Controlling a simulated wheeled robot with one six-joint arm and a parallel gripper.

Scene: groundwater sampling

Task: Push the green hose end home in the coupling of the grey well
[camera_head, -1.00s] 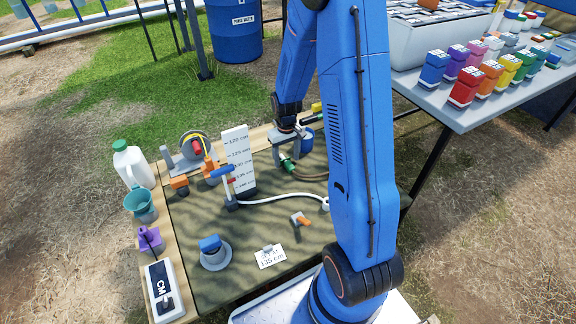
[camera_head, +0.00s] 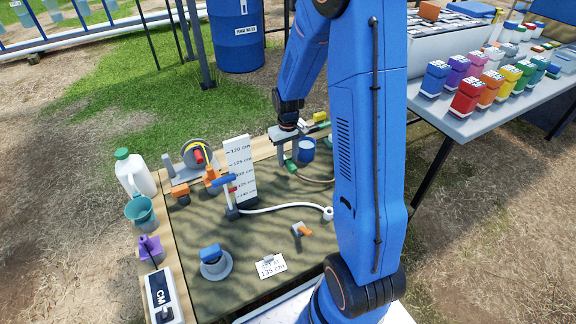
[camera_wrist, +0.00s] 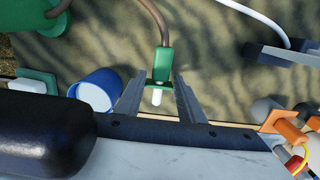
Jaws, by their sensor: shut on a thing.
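My gripper (camera_wrist: 160,76) is shut on the green hose end (camera_wrist: 164,60), which sits between its two grey fingers in the wrist view. A white tip (camera_wrist: 156,97) shows below the green part, and a brown hose (camera_wrist: 153,18) leads off from it. In the head view my gripper (camera_head: 291,160) is over the far right part of the table, by the blue cup (camera_head: 306,150), with the hose end apart from the other fittings. A grey round base with a blue top (camera_head: 213,264) stands at the front left. I cannot tell which piece is the grey well, nor see its coupling.
A gauge board (camera_head: 240,165) and a grey post with a blue handle (camera_head: 231,207) stand at the middle left. A white hose (camera_head: 275,208) runs from the post. An orange-handled fitting (camera_head: 301,229) and a card (camera_head: 269,266) lie on the mat (camera_head: 225,290).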

